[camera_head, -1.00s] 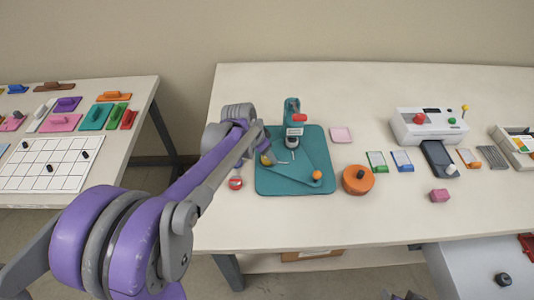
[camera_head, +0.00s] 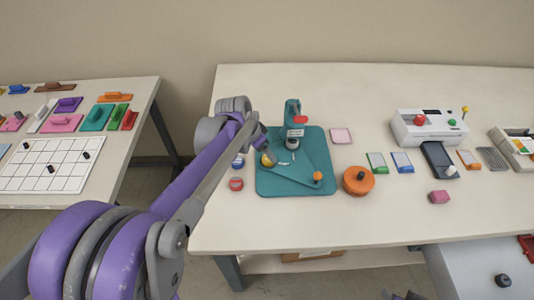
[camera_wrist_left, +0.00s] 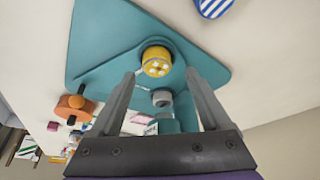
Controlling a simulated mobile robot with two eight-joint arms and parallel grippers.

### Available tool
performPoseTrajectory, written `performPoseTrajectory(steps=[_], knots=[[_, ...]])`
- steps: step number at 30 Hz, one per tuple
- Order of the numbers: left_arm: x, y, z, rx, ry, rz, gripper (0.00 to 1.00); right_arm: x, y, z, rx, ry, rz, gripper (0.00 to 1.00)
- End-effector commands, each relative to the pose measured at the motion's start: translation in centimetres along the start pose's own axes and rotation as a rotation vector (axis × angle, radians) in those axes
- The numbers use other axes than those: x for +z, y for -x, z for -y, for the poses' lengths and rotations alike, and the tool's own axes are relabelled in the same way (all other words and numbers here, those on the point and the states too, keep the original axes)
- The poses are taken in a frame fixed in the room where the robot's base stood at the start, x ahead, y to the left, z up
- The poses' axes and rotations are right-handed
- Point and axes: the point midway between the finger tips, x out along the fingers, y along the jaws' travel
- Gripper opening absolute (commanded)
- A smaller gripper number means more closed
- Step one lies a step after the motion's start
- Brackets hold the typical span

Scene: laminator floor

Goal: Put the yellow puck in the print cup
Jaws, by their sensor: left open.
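The yellow puck (camera_head: 266,160) is at the left side of the teal press base (camera_head: 262,185). I cannot clearly make out the print cup.
A blue puck (camera_head: 238,161) and a red puck (camera_head: 236,184) lie left of the base. An orange knob (camera_head: 317,176) is on the base's right side. An orange round container (camera_head: 358,181) stands to its right. A white laminator (camera_head: 430,126) is farther right.

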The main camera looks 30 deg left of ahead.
Motion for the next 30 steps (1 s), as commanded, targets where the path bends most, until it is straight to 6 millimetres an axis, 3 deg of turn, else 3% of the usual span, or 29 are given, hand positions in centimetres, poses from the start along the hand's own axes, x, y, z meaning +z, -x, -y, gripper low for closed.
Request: performPoseTrajectory(steps=[3, 9, 17, 20, 23, 27, 30], knots=[[0.0, 2.9, 0.0, 0.000, 0.002, -0.001, 0.80, -0.3, 0.3, 0.0, 0.000, 0.000, -0.002, 0.47], [0.0, 6.8, -0.1, 0.002, 0.001, 0.000, 0.80, -0.6, 0.7, 0.0, 0.000, 0.000, -0.004, 0.47], [0.3, 8.9, -0.8, 0.000, 0.006, 0.002, 0.80, -0.7, 0.8, 0.0, 0.000, 0.000, -0.005, 0.47], [1.6, 8.7, -3.4, -0.016, 0.034, 0.008, 0.80, -0.7, 0.8, 0.0, 0.000, 0.000, -0.005, 0.47], [4.2, 8.1, -7.4, -0.047, 0.088, 0.011, 0.80, -0.7, 0.8, 0.0, 0.000, 0.000, -0.005, 0.47], [9.0, 6.7, -12.4, -0.096, 0.172, -0.006, 0.80, -0.7, 0.8, 0.0, 0.000, 0.000, -0.005, 0.47], [12.0, 5.7, -14.8, -0.122, 0.224, -0.030, 0.80, -0.7, 0.8, 0.0, 0.000, 0.000, -0.005, 0.47]])
